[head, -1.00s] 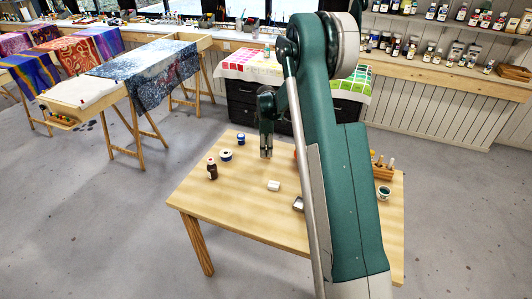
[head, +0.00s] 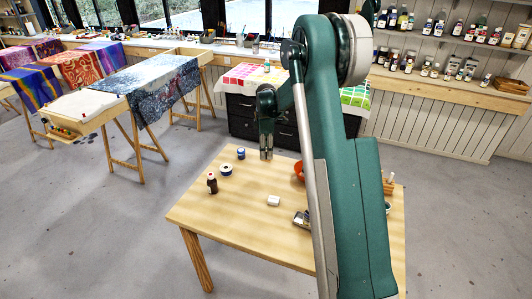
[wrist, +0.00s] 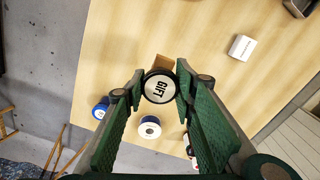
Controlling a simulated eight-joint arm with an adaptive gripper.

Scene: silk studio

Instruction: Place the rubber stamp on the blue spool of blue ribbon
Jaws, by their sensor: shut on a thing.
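My gripper (head: 266,155) is above the table's far part in the head view. The stamp touches neither.
A dark bottle (head: 212,184) stands left of the white-topped spool. The table's front left is clear.

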